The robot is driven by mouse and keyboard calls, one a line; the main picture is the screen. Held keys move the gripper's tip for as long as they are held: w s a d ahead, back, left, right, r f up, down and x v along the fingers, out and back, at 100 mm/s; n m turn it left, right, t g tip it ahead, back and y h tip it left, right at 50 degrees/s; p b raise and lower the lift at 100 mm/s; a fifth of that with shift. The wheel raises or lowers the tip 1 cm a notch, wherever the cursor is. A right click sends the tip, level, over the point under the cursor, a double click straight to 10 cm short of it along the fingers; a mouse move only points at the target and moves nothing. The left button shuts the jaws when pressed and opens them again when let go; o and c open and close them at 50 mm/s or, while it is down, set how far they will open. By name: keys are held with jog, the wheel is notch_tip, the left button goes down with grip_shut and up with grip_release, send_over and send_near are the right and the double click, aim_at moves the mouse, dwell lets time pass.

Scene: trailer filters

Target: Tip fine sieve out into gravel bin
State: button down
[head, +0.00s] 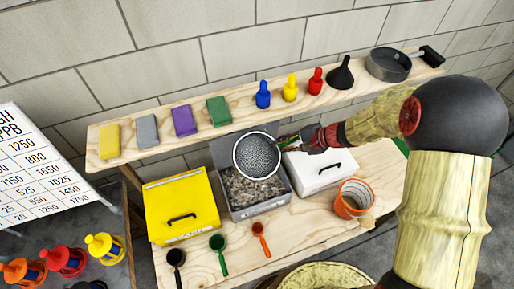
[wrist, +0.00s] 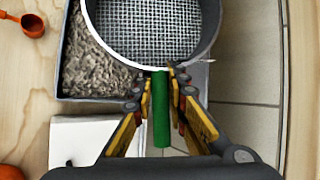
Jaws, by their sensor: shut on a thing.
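The fine sieve (head: 257,157) is round with a pale rim and grey mesh. It is held over the back of the grey gravel bin (head: 267,209), and its mesh faces the head camera. My gripper (head: 303,139) is shut on its green handle, which shows between the fingers in the wrist view (wrist: 161,108). The wrist view shows the sieve's mesh (wrist: 155,28) bare, with no gravel visible on it. Grey gravel (wrist: 95,65) lies in the bin below and to the left of the sieve there.
A yellow lidded box (head: 180,205) stands left of the bin and a white lidded box (head: 320,170) right of it. An orange-rimmed cup (head: 354,198) and several scoops (head: 218,243) are on the bench. A shelf (head: 240,127) with blocks, bottles and a pan runs behind.

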jog(key=shift+r+m+g+h+p, duration=0.35)
jog(key=shift+g+h+p, duration=0.4)
jog(key=shift+p, duration=3)
jog(key=shift+r+m+g+h+p, duration=0.3)
jog(key=shift+g+h+p, duration=0.4)
jog(key=shift+p, duration=3)
jog(key=shift+r+g+p, duration=0.1)
jog(key=shift+g+p, duration=0.35)
jog(key=shift+p, duration=0.7)
jog(key=shift+d+r+p, duration=0.1)
jog(key=shift+p, duration=0.5)
